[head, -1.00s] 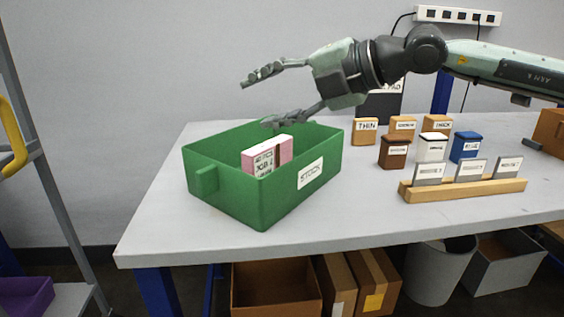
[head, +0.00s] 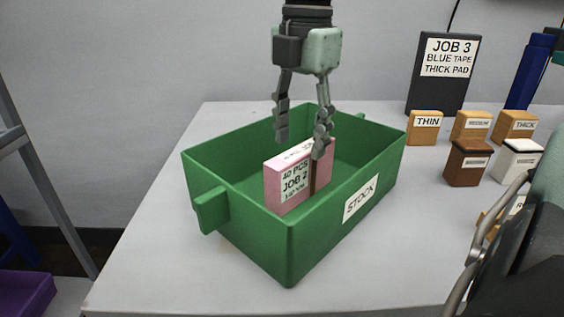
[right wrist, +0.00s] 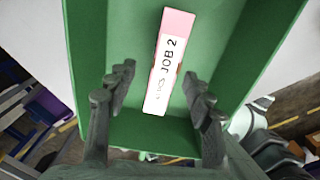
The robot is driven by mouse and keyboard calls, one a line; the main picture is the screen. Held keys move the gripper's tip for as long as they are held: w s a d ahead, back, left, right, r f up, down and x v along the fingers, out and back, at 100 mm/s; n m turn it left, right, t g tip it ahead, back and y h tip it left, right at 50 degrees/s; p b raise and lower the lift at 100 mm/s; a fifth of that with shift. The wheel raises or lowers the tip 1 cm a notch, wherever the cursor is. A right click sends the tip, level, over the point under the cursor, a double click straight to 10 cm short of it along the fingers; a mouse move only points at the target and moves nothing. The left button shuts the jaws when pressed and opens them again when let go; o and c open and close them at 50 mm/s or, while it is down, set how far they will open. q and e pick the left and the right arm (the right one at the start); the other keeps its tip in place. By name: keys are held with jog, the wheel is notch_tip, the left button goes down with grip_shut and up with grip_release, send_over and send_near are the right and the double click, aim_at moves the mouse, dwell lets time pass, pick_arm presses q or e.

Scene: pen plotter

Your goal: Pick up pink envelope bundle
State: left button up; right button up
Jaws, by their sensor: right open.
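The pink envelope bundle (head: 290,178) stands upright in the green stock bin (head: 250,232). It has a white label reading "40 PCS JOB 2" and a dark band around it. My right gripper (head: 301,145) points straight down over the bin, open, with one fingertip on each side of the bundle's top. In the right wrist view the bundle (right wrist: 167,62) shows its "JOB 2" top label between the two open fingers (right wrist: 158,84). I cannot tell whether a finger touches it.
The bin's walls surround the bundle closely at the front. To the right stand a dark sign (head: 440,75) reading "JOB 3 BLUE TAPE THICK PAD", tan blocks (head: 425,130), a brown container (head: 466,165) and a white one (head: 516,160). The table's front left is clear.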

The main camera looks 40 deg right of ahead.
aim_at(301, 175)
jog(key=shift+s+d+f, duration=0.1)
jog(key=shift+f, duration=1.85)
jog(key=shift+s+f, duration=0.1)
jog(key=shift+f, duration=1.8)
jog(key=shift+c, duration=0.5)
grip_shut()
